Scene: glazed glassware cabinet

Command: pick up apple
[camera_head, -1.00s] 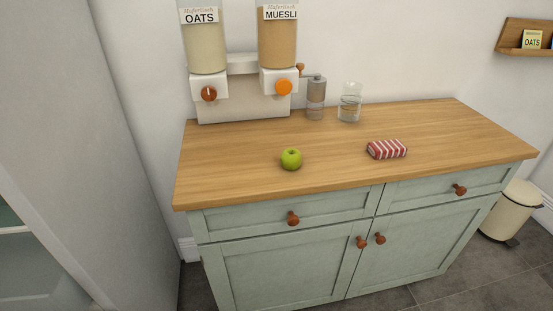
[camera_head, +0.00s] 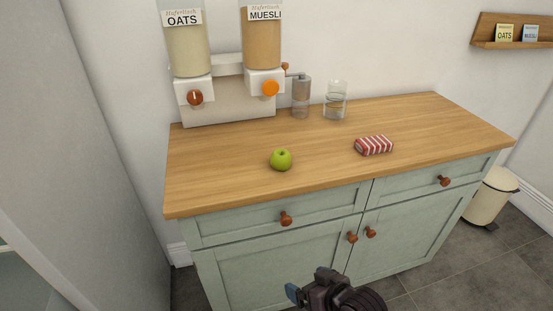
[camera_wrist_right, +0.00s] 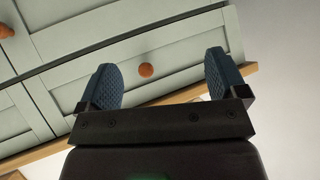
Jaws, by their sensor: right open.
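A green apple (camera_head: 281,159) sits on the wooden countertop (camera_head: 230,185) near its front edge, left of the middle. My right gripper (camera_head: 306,294) shows at the bottom of the head view, in front of the cabinet doors and apart from the apple. In the right wrist view, its two blue finger pads (camera_wrist_right: 162,78) stand wide apart with nothing between them. The cabinet front shows beyond them, and the apple is not in that view. My left gripper is not in view.
A striped red-and-white packet (camera_head: 374,145) lies right of the apple. A cereal dispenser (camera_head: 228,95), a grinder (camera_head: 301,97) and a glass jar (camera_head: 336,100) stand along the back. A cream bin (camera_head: 490,196) stands right of the cabinet. Countertop around the apple is clear.

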